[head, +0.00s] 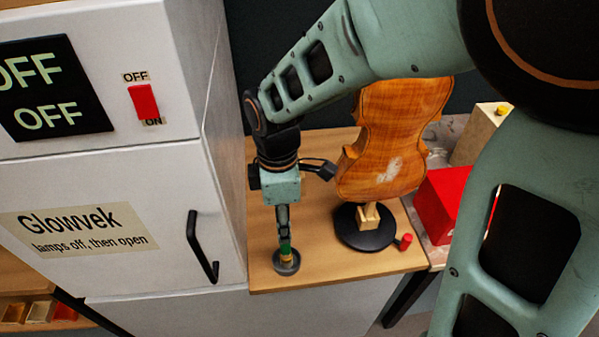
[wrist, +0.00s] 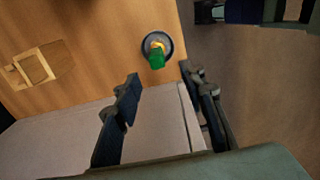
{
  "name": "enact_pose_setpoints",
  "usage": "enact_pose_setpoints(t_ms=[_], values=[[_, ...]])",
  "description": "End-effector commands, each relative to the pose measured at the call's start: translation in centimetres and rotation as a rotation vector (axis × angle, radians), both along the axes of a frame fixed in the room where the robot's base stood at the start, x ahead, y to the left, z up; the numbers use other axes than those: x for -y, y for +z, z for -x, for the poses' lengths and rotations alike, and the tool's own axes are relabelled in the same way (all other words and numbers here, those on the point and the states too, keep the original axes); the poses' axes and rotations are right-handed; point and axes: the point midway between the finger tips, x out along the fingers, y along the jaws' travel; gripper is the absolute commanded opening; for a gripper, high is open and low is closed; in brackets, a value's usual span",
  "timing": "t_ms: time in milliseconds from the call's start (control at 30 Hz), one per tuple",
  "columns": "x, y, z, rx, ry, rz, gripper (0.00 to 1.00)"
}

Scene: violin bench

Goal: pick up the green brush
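The green brush (head: 286,248) stands in a small round grey holder (head: 287,267) near the front edge of the wooden bench. In the wrist view the brush (wrist: 157,58) shows its green end, with some orange beside it, inside the dark round holder (wrist: 171,46). My gripper (head: 284,226) points down just above the brush. In the wrist view the fingers of my gripper (wrist: 161,77) are apart with nothing between them. The brush lies beyond the fingertips, roughly in line with the gap. The head view does not show clearly whether a finger touches it.
A violin body (head: 388,135) stands on a black round base (head: 350,236) to the right, with a small red piece (head: 405,242) beside it. A red box (head: 437,205) is further right. A white cabinet (head: 110,230) with a black handle (head: 199,247) stands close on the left.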

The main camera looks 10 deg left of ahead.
Motion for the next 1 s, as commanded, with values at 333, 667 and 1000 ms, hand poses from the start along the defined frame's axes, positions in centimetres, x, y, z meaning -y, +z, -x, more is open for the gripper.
enact_pose_setpoints(t_ms=[333, 667, 1000], values=[[0.0, -5.0, 0.1, -0.004, 0.001, 0.001, 0.38], [0.3, -8.4, -0.4, -0.006, 0.000, 0.002, 0.38], [0.2, -10.5, -0.5, -0.001, 0.000, 0.000, 0.38]])
